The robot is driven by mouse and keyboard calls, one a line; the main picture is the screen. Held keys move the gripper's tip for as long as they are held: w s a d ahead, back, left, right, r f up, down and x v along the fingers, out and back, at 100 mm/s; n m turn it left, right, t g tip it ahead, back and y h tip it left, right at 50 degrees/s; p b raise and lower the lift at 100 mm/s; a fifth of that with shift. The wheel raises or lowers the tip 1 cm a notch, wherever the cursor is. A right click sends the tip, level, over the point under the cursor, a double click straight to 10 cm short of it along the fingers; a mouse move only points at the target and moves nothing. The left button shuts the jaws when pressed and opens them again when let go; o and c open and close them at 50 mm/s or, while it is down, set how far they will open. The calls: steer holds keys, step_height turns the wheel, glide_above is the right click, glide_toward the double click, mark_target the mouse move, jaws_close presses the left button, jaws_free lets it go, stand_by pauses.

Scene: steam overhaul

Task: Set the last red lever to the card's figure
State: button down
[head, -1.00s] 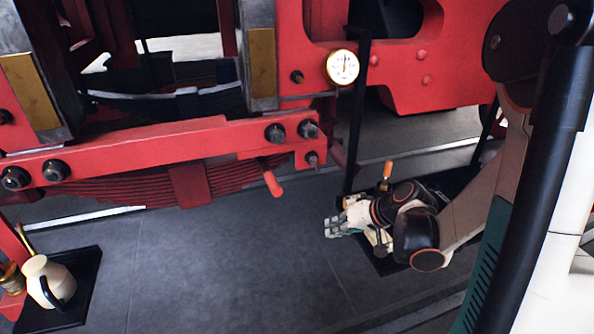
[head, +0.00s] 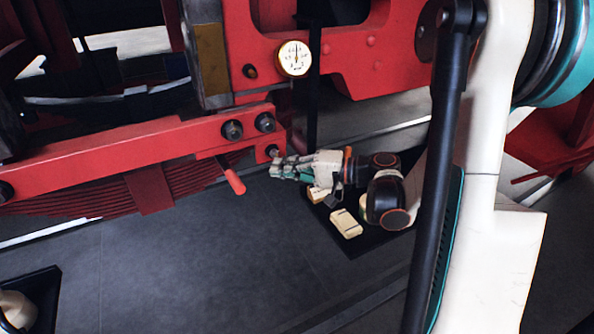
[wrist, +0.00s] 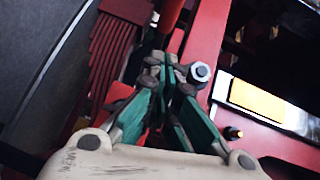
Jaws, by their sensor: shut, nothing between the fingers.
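The red lever (head: 234,181) sticks out below the red beam, its rounded end pointing down and right in the head view. My gripper (head: 277,168) is shut and empty, its green-and-grey fingers pointing left, just right of the lever and apart from it in the picture. In the wrist view my closed fingertips (wrist: 166,66) lie close to a bolt on the red beam. A red rounded piece at the top of that view may be the lever; I cannot tell. A round white gauge (head: 294,58) faces me above; its figures are too small to read. I make out no card.
Hex bolts (head: 233,130) stick out of the red beam (head: 120,150) beside the lever. A black mat (head: 352,247) on the floor holds cream blocks (head: 346,223). A cream jug (head: 17,309) stands at lower left. The grey floor between is clear.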

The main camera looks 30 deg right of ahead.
steer(key=w+a+f+b, duration=0.1)
steer(key=w+a, duration=0.1)
steer(key=a, duration=0.4)
steer(key=shift+a, duration=0.15)
steer(key=shift+f, duration=0.1)
steer(key=shift+s+a+f+b, duration=0.15)
steer(key=shift+a+b, duration=0.3)
steer(key=shift+a, duration=0.35)
